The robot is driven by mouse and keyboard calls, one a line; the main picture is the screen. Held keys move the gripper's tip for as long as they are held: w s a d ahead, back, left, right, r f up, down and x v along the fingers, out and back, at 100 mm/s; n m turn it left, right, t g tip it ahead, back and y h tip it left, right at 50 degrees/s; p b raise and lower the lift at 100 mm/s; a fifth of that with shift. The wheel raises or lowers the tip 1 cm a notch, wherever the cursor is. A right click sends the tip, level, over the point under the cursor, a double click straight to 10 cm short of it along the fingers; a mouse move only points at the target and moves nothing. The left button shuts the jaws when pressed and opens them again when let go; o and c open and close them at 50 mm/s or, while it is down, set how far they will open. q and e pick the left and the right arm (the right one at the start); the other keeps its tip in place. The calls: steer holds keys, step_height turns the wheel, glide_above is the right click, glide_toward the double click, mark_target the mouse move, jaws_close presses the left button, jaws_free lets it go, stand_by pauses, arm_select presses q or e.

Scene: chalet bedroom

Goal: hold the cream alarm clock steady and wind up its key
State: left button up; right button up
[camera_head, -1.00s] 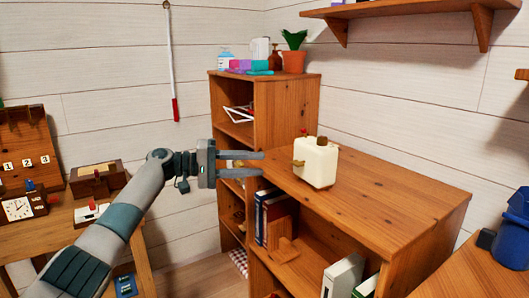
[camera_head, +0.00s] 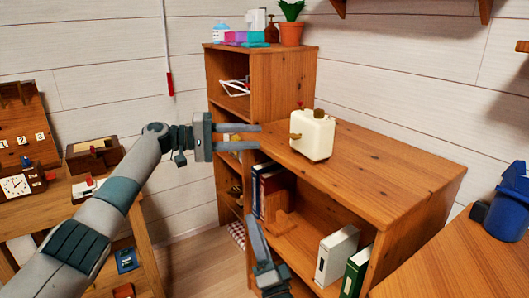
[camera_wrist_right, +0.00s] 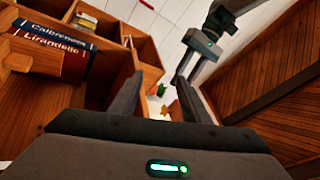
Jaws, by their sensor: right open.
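The cream alarm clock (camera_head: 312,140) stands upright on the top of the low wooden cabinet, near its left end. A brass key (camera_head: 295,136) sticks out of its left face, and a brown knob and a small red part are on top. My left gripper (camera_head: 260,137) is left of the clock, its fingers apart and pointing at it, with nothing between them and a gap to the clock. My right gripper (camera_head: 252,222) is low in front of the cabinet; in the right wrist view (camera_wrist_right: 155,80) its fingers are apart and empty.
The low cabinet (camera_head: 400,172) has open shelves with books and binders below the clock. A taller shelf (camera_head: 285,80) with a potted plant stands behind. A desk with small boxes is at left; a blue bin (camera_head: 508,215) is at right. The cabinet top right of the clock is clear.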

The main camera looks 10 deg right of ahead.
steer(key=w+d+r+m+g+h, duration=0.1)
steer(key=w+d+r+m+h, duration=0.3)
steer(key=r+m+h, duration=0.6)
steer(key=w+d+r+m+h, duration=0.2)
steer(key=w+r+m+h, duration=0.45)
steer(key=m, duration=0.65)
steer(key=m+g+h, duration=0.7)
steer(key=m+g, duration=0.4)
steer(key=m, duration=0.1)
glide_toward(315, 111)
steer(key=a+r, duration=0.1)
steer(key=a, duration=0.1)
steer(key=a+m+g, duration=0.1)
steer(key=s+a+r+m+g+y, duration=0.1)
steer(key=a+r+m+g+y, duration=0.1)
steer(key=a, duration=0.1)
steer(key=shift+s, duration=0.25)
steer(key=x, duration=1.7)
steer(key=shift+d+f, duration=0.2)
steer(key=shift+d, duration=0.05)
steer(key=shift+c, duration=0.4)
